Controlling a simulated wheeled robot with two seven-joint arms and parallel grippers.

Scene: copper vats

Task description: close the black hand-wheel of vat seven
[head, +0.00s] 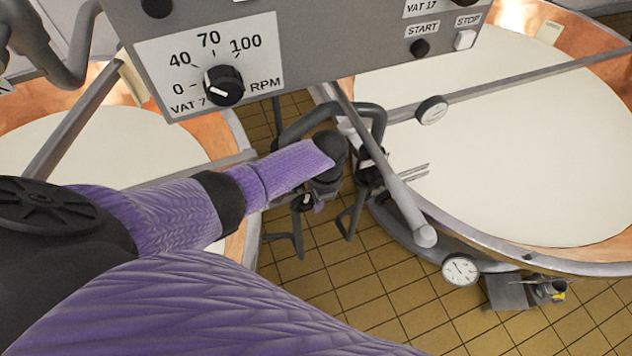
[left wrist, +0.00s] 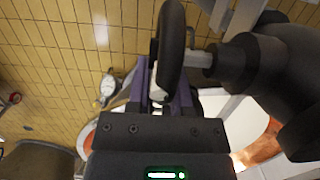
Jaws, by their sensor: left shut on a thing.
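The black hand-wheel (left wrist: 171,48) stands edge-on in the left wrist view, its rim between the purple fingers of my left gripper (left wrist: 163,88). The gripper is shut on this rim. A dark stem and valve body (left wrist: 245,62) lie to the right of the wheel. In the head view my left gripper (head: 324,188) reaches down between two vats, below the control panel; I cannot make out the wheel clearly there. A panel label (head: 188,104) reads "VAT 7", partly hidden by its knob. My right gripper is not in view.
A grey control panel (head: 330,35) hangs above my gripper. A copper vat of white liquid (head: 510,150) stands right, another vat (head: 110,145) left. Grey pipes (head: 375,115) run close to my gripper. A dial gauge (head: 460,269) sits on the right vat's side. Tiled floor shows below.

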